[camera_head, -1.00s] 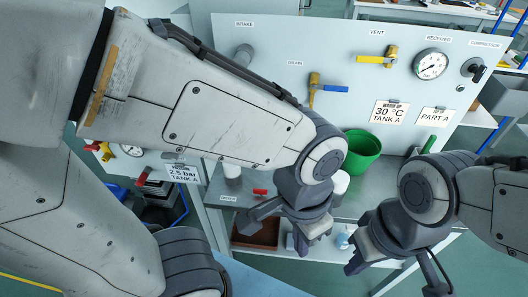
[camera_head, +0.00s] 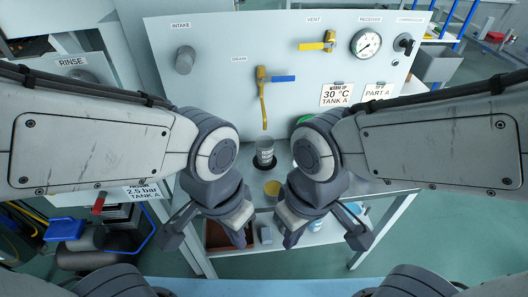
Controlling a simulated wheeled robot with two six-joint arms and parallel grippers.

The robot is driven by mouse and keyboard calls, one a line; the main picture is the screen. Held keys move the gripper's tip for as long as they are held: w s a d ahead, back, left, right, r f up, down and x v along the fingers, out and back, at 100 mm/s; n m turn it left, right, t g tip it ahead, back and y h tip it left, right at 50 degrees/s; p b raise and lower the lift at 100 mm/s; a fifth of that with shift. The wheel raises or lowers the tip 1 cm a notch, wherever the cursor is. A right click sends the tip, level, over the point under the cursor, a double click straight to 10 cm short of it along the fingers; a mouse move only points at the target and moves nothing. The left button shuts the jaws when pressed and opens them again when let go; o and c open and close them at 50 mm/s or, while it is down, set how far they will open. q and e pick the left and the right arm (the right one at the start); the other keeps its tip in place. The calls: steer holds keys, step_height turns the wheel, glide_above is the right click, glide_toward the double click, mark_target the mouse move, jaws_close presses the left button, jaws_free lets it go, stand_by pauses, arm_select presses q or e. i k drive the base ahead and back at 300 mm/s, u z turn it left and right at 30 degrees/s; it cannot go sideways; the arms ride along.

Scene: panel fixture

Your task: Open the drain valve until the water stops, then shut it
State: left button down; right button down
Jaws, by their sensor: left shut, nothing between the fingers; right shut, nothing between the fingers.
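The drain valve (camera_head: 262,76) is on the pale panel under the DRAIN label. Its blue lever (camera_head: 283,78) points right, level. A brass spout (camera_head: 264,108) hangs from it; I cannot make out water leaving it. A clear container (camera_head: 265,153) stands below the spout on a dark round base (camera_head: 264,165). My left gripper (camera_head: 240,238) and my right gripper (camera_head: 290,240) are both shut and empty, low in front of the bench, well below and apart from the valve.
The vent valve (camera_head: 318,46) has a level yellow lever. The receiver gauge (camera_head: 366,43) and a black compressor switch (camera_head: 404,43) are to its right. A green bucket (camera_head: 304,119) is mostly hidden by my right arm. A yellowish-topped can (camera_head: 272,189) stands near my grippers.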

mark_target(285, 78)
steer(key=u, duration=1.65)
steer(key=k, duration=0.5)
steer(key=z, duration=2.05)
